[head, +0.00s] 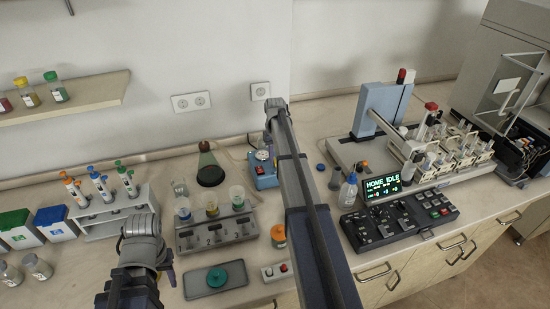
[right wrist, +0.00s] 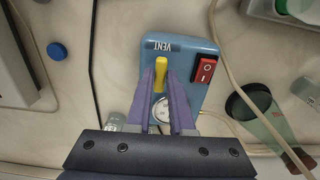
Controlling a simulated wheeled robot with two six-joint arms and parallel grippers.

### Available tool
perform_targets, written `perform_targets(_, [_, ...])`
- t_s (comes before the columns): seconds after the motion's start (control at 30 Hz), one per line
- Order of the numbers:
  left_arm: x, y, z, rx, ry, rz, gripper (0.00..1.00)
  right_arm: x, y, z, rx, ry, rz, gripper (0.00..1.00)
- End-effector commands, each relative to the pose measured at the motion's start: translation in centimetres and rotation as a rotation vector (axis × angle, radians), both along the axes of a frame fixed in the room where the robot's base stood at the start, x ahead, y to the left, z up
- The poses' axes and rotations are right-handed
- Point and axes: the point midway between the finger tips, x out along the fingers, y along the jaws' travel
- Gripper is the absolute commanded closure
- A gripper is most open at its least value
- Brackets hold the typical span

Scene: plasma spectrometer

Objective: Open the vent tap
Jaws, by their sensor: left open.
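The vent tap is a yellow lever (right wrist: 161,75) on a blue box (right wrist: 190,60) marked VENT, with a red rocker switch (right wrist: 207,69) and a round gauge (right wrist: 161,112). The lever lies along the box's length, its end near the label. In the right wrist view my right gripper (right wrist: 162,78) has one purple finger on each side of the lever, with hardly any gap, so it looks shut on it. In the head view the blue box (head: 264,181) stands by the back wall, partly behind my right arm. My left gripper (head: 169,268) is open and empty at the lower left.
A dark flask (head: 210,172) stands left of the blue box. A grey rack with jars (head: 217,231) and a tray with a green disc (head: 215,279) lie nearer. A dropper bottle (head: 348,191) and a control panel (head: 399,218) stand to the right. Cables pass beside the box.

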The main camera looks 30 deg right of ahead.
Motion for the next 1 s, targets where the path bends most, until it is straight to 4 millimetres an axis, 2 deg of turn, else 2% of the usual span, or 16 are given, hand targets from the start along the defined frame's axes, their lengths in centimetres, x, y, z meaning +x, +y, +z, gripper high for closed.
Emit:
perform_targets(0.03, [0.0,0.0,0.0,0.0,0.0,0.0,0.53,0.0,0.0,0.0,0.0,0.0,0.0,0.72])
perform_targets(0.2, [0.0,0.0,0.0,0.0,0.0,0.0,0.53,0.0,0.0,0.0,0.0,0.0,-0.001,0.53])
perform_targets(0.23, [0.0,0.0,0.0,0.0,0.0,0.0,0.53,0.0,0.0,0.0,0.0,0.0,-0.001,0.53])
perform_targets(0.5, [0.0,0.0,0.1,0.0,0.0,0.0,0.53,0.0,0.0,0.1,0.0,0.0,-0.002,0.53])
perform_targets(0.67, [0.0,0.0,0.8,0.0,0.0,0.0,0.53,0.0,0.0,0.8,0.0,0.0,-0.002,0.53])
perform_targets(1.0, [0.0,0.0,4.7,-0.001,0.0,0.004,0.53,0.0,0.0,4.7,0.0,0.0,-0.002,0.53])
